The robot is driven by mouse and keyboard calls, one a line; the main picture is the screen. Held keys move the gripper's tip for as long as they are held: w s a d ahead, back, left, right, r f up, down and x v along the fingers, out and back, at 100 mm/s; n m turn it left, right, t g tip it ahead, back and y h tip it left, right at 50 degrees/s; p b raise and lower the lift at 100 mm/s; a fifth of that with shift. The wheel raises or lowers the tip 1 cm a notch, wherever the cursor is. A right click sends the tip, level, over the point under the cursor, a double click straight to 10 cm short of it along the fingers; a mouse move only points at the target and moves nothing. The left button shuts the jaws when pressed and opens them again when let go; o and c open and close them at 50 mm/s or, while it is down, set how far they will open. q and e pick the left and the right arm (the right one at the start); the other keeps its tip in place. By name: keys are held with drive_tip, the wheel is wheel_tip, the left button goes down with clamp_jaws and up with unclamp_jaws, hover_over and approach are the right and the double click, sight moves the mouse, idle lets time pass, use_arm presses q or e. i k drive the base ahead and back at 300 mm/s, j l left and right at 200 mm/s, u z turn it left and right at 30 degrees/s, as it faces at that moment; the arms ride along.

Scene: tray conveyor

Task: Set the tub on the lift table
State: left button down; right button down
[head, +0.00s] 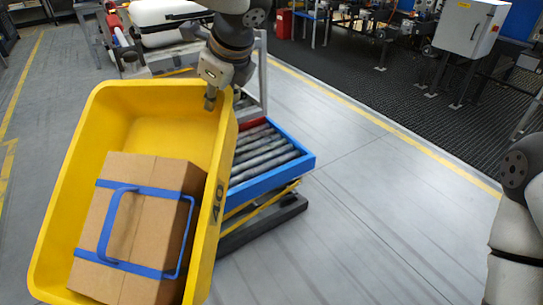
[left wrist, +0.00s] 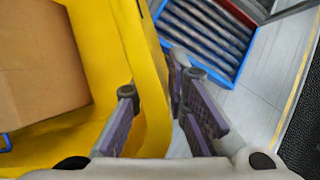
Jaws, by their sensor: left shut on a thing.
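The yellow tub (head: 214,200) fills the left of the head view, tilted, with a strapped cardboard box (head: 140,220) inside. My left gripper (head: 211,98) is shut on the tub's right rim near its far corner. In the left wrist view the tub's yellow wall (left wrist: 150,75) runs between the fingers of my left gripper (left wrist: 158,100). The lift table (head: 290,169), with grey rollers in a blue frame, stands right of and behind the tub, which hides part of it. The underside of the tub is hidden. My right gripper is out of view; only its arm shows at the right.
A white case (head: 165,22) lies on equipment behind the tub. A red bin (head: 284,24) and a light grey cabinet (head: 470,27) are farther back. Grey floor (head: 370,210) right of the lift table is clear up to a yellow line.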

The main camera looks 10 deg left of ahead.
sight(245, 152)
drive_tip(key=i+z, duration=0.15)
drive_tip(key=z, duration=0.25)
drive_tip(key=i+z, duration=0.15)
drive_tip(key=z, duration=0.2)
drive_tip(key=i+z, duration=0.15)
drive_tip(key=z, duration=0.25)
